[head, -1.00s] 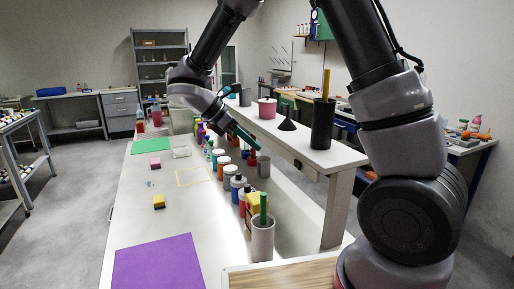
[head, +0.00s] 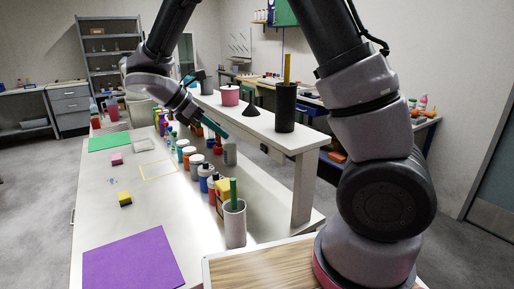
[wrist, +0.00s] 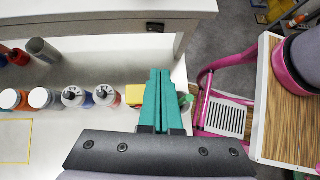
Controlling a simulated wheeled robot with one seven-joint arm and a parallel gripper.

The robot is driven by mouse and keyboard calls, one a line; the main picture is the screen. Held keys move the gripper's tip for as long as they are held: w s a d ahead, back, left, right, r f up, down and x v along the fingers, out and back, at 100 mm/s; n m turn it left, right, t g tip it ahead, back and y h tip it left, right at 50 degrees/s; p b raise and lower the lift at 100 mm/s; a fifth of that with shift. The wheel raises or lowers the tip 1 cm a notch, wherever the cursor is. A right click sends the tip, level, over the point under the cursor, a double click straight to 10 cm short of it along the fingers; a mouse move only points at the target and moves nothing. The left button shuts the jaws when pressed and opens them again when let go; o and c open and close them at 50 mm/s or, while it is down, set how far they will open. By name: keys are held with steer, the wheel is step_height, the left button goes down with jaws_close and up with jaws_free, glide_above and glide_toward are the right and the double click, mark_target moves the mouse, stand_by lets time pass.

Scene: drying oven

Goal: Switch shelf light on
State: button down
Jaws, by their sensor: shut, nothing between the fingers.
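My gripper (head: 214,129) is shut and empty, with teal fingers. In the head view it hangs in front of the white raised shelf (head: 300,137), above the row of bottles. The fingers also show in the wrist view (wrist: 160,75), pointing toward the shelf edge (wrist: 90,22). A small dark fitting (wrist: 155,27) sits on that edge, ahead of the fingertips and apart from them; I cannot tell if it is the light switch. No lamp is clearly visible. The bench top under the shelf looks bright, but I cannot tell whether a shelf light is lit.
Several paint bottles (head: 206,178), a grey cup (head: 230,152) and a pale cup with a green stick (head: 235,226) stand on the bench under the shelf. A black cylinder (head: 285,108), a black cone (head: 253,108) and a pink pot (head: 230,96) stand on the shelf.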

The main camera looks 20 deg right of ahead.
glide_toward(264, 152)
step_height(264, 152, down, 4)
steer(key=d, duration=0.3)
steer(key=shift+w+d+f, duration=0.25)
steer(key=shift+w+d, duration=0.05)
steer(key=shift+d, duration=0.25)
steer(key=shift+d, duration=0.35)
steer(key=shift+a, duration=0.1)
steer(key=shift+w+a, duration=0.1)
steer(key=shift+w, duration=0.05)
steer(key=shift+w+a, duration=0.3)
steer(key=shift+w, duration=0.2)
